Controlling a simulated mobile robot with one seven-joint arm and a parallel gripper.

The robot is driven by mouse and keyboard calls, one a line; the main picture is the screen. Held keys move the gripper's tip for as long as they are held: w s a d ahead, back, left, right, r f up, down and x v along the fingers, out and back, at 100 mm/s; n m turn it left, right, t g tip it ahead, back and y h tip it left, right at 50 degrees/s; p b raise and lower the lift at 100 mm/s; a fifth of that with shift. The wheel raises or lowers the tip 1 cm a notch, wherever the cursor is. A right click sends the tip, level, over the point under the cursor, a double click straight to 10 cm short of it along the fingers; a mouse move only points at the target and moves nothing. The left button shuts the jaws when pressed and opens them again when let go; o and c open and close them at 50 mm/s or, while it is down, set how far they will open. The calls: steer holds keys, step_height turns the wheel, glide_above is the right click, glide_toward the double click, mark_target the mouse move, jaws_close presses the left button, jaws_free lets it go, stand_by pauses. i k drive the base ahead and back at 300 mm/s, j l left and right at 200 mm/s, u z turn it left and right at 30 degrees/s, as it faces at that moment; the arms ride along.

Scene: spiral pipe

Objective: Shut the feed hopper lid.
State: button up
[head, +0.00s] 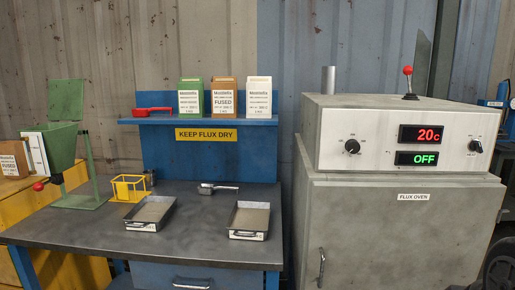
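A green feed hopper (62,150) stands on a green frame at the left end of the dark workbench. Its green lid (65,86) stands up nearly vertical from the back of the hopper's top, so the hopper is open. A lever with a red knob (39,186) sticks out at the hopper's lower left. Whether anything is in the hopper cannot be seen. My gripper is not in view.
The workbench (100,232) holds two metal trays (248,222), a yellow wire holder (129,188) and a metal scoop (217,188). A blue shelf (200,121) carries three boxes and a red scoop. The grey flux oven (400,220) stands at right.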

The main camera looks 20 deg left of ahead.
mark_target(65, 100)
steer(key=k+j+u, duration=0.15)
steer(key=u, duration=0.3)
steer(key=k+j+u, duration=0.1)
steer(key=u, duration=1.3)
